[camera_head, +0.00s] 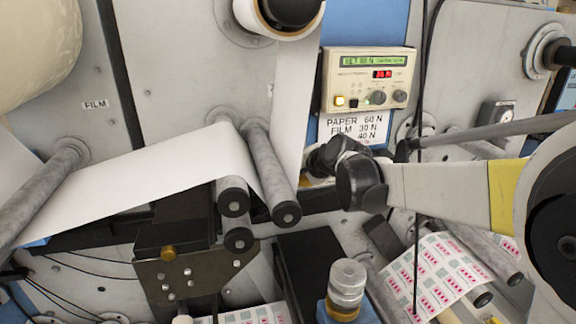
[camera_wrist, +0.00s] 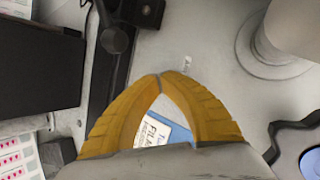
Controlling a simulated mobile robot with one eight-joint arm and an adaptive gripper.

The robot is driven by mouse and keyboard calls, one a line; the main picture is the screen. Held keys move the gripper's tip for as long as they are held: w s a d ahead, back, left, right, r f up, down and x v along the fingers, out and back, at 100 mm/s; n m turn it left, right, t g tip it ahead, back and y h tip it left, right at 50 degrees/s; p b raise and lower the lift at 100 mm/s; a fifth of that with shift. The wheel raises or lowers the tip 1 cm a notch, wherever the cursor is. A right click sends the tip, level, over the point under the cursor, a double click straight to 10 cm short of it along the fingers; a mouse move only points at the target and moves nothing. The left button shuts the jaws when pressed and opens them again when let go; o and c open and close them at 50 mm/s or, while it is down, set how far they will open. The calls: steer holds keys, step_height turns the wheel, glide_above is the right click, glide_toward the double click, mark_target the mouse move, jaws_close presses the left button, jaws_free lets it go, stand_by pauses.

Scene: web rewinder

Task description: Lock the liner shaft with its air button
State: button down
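My gripper (camera_wrist: 160,78) has two yellow fingers whose tips meet in the wrist view. Nothing shows held between them; a white and blue label (camera_wrist: 166,125) with the word FILM shows behind the gap. My gripper's fingers cannot be made out in the head view. I cannot tell which part is the liner shaft. One candidate is the black core (camera_head: 290,10) inside a white roll at the top of the head view, cut by the edge. No air button can be made out in either view.
A white web (camera_head: 150,175) runs over grey rollers (camera_head: 270,170). In the wrist view, a grey cylinder (camera_wrist: 300,25) stands at upper right, a black box (camera_wrist: 38,70) at left and a dark lobed part (camera_wrist: 285,140) at lower right.

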steer(key=shift+s, duration=0.1)
steer(key=s+d, duration=0.1)
steer(key=s, duration=0.5)
stand_by(0.4)
steer(key=shift+d, duration=0.1)
